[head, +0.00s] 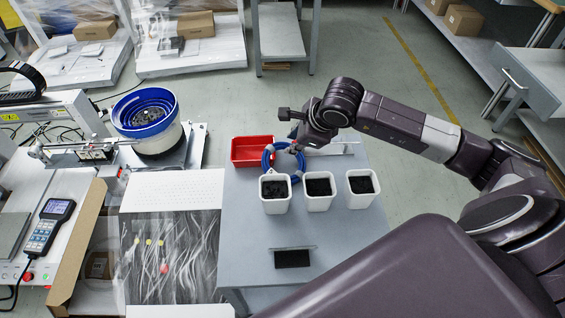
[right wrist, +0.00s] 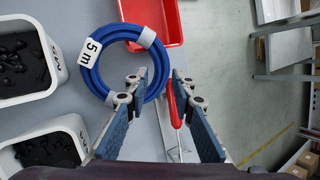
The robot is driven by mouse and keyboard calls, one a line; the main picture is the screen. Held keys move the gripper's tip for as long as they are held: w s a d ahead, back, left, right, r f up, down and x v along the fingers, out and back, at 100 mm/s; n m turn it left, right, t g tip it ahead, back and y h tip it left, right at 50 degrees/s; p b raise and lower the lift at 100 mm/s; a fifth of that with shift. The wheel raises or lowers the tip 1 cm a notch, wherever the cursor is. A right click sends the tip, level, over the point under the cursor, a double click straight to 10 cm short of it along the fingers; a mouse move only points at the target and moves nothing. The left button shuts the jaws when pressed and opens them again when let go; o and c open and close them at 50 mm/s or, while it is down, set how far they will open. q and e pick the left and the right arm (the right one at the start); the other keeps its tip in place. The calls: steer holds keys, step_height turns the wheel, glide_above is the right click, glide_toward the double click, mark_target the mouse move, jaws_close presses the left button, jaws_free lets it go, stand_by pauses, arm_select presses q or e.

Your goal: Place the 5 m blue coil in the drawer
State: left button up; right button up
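The blue coil (head: 266,166) lies on the grey table, beside the red tray and behind the white bins. In the right wrist view the coil (right wrist: 88,68) shows its white "5 m" label and grey ties. My right gripper (right wrist: 158,76) is open, with its fingers over the coil's right side; part of the ring shows between them, and I cannot tell whether they touch it. In the head view the right gripper (head: 292,142) is small and partly hidden by its wrist. A drawer-like grey unit with a bar handle (head: 516,78) stands at the far right. My left gripper is out of view.
White bins with dark parts (head: 318,202) stand close in front of the coil. A red tray (head: 249,143) sits behind it. A red-handled item (right wrist: 174,106) lies by the right finger. A dark block (head: 292,258) is at the table's front. Open floor (head: 420,90) lies toward the drawer unit.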

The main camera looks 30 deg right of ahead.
mark_target(285, 146)
steer(key=x, duration=0.3)
steer(key=b+x, duration=0.1)
steer(key=x, duration=0.1)
steer(key=shift+a+r, duration=0.1)
steer(key=shift+a, duration=0.25)
steer(key=shift+w+f, duration=0.3)
steer(key=shift+f, duration=0.05)
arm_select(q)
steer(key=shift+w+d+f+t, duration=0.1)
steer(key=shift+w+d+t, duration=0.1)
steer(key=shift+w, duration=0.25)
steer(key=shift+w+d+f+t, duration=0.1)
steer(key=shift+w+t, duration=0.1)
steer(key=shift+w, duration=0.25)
arm_select(e)
jaws_close()
